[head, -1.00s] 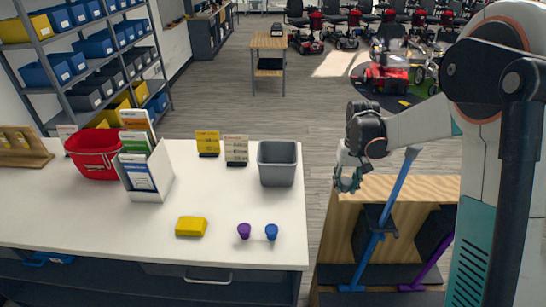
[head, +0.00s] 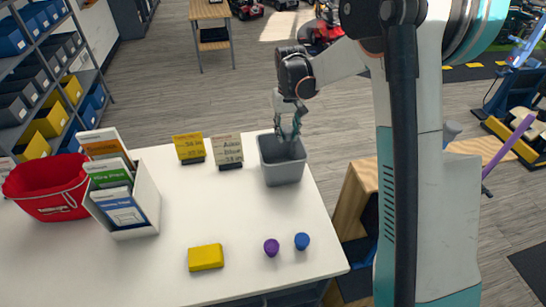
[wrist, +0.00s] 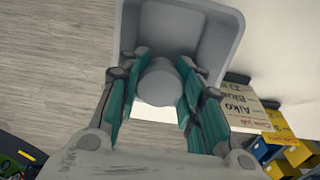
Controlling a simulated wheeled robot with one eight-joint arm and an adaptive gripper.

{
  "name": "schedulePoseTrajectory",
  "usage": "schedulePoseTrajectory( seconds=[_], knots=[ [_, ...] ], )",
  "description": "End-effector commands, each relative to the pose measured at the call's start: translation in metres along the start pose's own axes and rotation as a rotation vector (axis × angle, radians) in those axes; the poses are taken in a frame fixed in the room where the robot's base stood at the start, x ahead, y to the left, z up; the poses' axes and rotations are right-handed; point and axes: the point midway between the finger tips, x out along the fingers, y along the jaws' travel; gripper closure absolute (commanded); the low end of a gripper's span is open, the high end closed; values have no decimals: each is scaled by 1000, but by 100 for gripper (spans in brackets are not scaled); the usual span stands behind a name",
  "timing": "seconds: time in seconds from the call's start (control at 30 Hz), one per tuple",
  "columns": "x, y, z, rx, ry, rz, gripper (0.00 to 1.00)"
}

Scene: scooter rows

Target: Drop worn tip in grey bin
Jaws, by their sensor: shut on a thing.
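The grey bin (head: 283,172) stands at the back right corner of the white counter. My gripper (head: 288,135) is over its mouth, pointing down, with the fingertips at about rim height. In the wrist view my gripper (wrist: 160,90) is shut on a round grey worn tip (wrist: 158,84), held between the teal-padded fingers. The grey bin's wall (wrist: 218,22) shows behind and around the tip. In the head view I cannot make out the tip among the fingers.
A purple tip (head: 271,247) and a blue tip (head: 302,241) stand near the counter's front, beside a yellow block (head: 206,257). Two small sign cards (head: 227,150) stand left of the bin. A red basket (head: 45,190) and a leaflet holder (head: 135,212) are further left.

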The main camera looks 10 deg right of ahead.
Motion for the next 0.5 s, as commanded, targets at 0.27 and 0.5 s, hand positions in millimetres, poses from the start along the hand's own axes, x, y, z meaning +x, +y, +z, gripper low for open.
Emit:
schedulePoseTrajectory(
  seconds=[0.27,0.5],
  knots=[
    [31,0,0,0,0,0,100],
    [52,0,0,0,0,0,100]
  ],
)
